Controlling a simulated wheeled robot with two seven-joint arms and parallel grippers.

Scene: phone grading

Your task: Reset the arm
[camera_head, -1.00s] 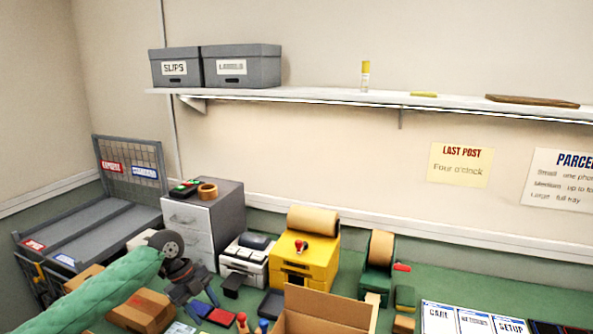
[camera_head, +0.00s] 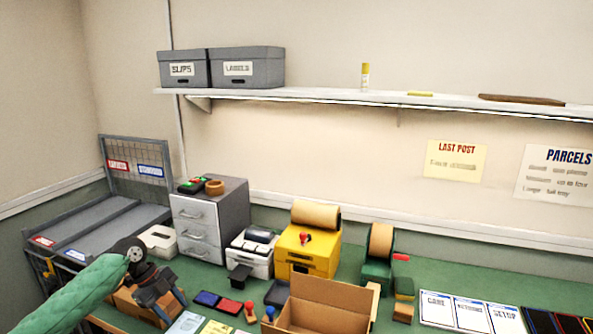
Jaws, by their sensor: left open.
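My left arm, in a green sleeve, comes in from the lower left of the head view. Its dark left gripper (camera_head: 168,312) hangs over the left part of the green bench, in front of a brown cardboard parcel (camera_head: 130,300) that it partly hides. The jaws are open and I see nothing held between them. My right gripper is out of the picture.
An open cardboard box (camera_head: 325,300) stands at the front middle. Red and blue ink pads (camera_head: 220,302) and stampers lie between it and the gripper. Behind are a grey drawer unit (camera_head: 209,220), a printer (camera_head: 250,256) and a yellow dispenser (camera_head: 308,250).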

